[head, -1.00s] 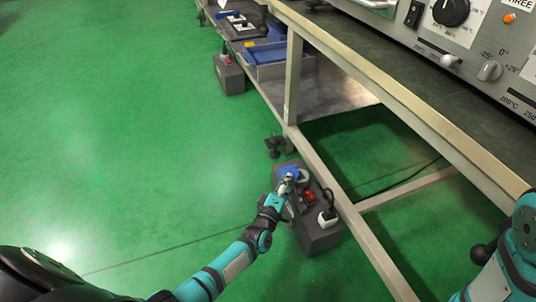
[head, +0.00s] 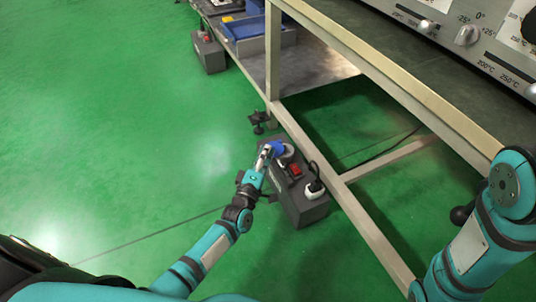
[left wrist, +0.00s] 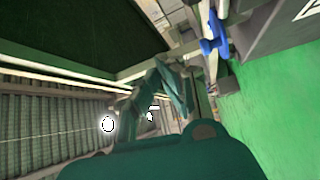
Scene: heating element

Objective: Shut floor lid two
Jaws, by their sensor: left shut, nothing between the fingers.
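A dark grey floor box (head: 302,205) stands on the green floor beside the table frame. The blue lid looks raised at the ring's left edge. My left gripper (head: 266,151) is shut and empty, right at the lid's left side; I cannot tell whether they touch. The left wrist view shows a blue part (left wrist: 213,38) near the box's grey side (left wrist: 265,25). My right arm shows at the right, but its gripper does not.
A metal table frame (head: 350,200) runs along the box's right side. A second floor box (head: 208,52) stands farther back. A lower shelf (head: 310,72) and blue bins (head: 258,40) are behind. Open green floor lies to the left.

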